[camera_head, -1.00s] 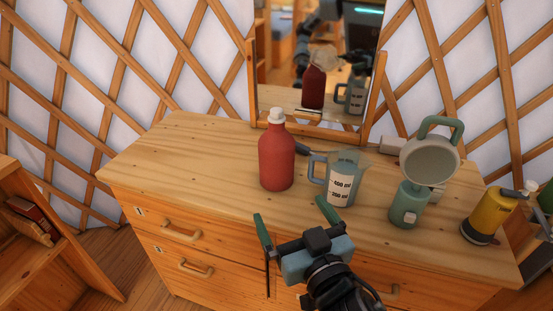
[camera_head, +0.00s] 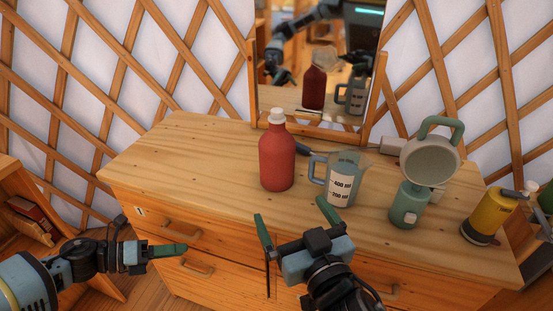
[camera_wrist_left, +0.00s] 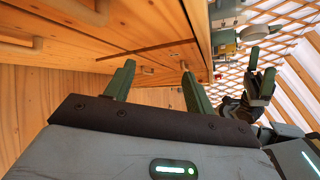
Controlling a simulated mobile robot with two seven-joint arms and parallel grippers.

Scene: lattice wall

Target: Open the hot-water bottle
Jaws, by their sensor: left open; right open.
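The hot-water bottle (camera_head: 276,165) is red with a white cap (camera_head: 277,117). It stands upright on the wooden dresser, with the cap on its neck. My right gripper (camera_head: 291,211) is open and empty in front of the dresser's front edge, its fingers pointing toward the bottle but apart from it. My left gripper (camera_head: 155,236) is open and empty at the lower left, in front of the drawers and below the dresser top. In the left wrist view, its two green fingers (camera_wrist_left: 158,70) stand apart with nothing between them, beside the drawer fronts.
A measuring jug (camera_head: 340,180) stands just right of the bottle. Further right are a green appliance with a round head (camera_head: 410,205) and a yellow canister (camera_head: 486,215). A mirror (camera_head: 315,80) stands behind. The dresser top (camera_head: 190,150) is clear left of the bottle.

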